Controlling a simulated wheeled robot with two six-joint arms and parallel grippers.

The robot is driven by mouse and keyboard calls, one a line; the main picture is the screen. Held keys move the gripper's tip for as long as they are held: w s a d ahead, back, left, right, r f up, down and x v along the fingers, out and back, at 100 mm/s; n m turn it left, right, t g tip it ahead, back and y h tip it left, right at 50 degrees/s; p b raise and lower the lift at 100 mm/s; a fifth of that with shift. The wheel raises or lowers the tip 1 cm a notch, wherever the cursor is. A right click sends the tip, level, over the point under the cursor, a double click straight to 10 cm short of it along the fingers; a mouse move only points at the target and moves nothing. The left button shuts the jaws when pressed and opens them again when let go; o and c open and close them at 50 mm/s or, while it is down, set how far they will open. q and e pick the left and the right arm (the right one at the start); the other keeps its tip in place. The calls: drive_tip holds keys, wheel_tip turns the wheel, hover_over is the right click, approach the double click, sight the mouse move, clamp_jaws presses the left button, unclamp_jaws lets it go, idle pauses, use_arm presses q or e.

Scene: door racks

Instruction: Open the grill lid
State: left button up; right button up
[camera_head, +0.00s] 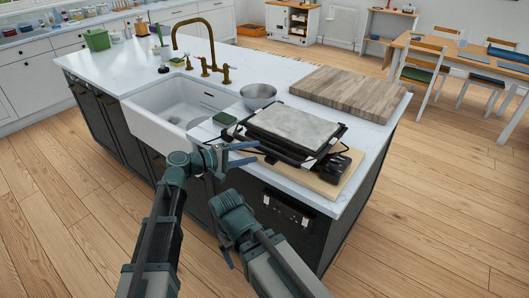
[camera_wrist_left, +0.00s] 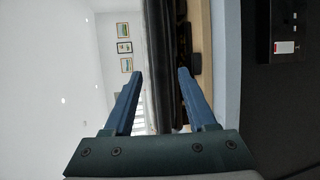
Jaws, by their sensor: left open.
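The grill (camera_head: 298,133) stands on a wooden board near the front edge of the island counter. Its lid (camera_head: 293,128) has a flat grey top and appears closed, lying over the dark lower body. My left gripper (camera_head: 252,154) is at the grill's front left, with its blue fingers apart and empty. In the left wrist view, the open fingers (camera_wrist_left: 161,74) point at the dark side of the grill (camera_wrist_left: 160,40), which appears turned on its side; contact cannot be told. My right arm's wrist (camera_head: 232,207) is low in front of the counter; its fingers are not clear.
A metal bowl (camera_head: 258,95) stands behind the grill on the left, beside the white sink (camera_head: 180,105). A thick wooden chopping board (camera_head: 345,94) lies behind the grill. The dark counter front (camera_head: 290,215) is close to my arms.

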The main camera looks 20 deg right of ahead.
sight(261, 150)
use_arm(q)
drive_tip(key=shift+b+x, duration=0.35)
drive_tip(key=shift+x, duration=2.35)
clamp_jaws()
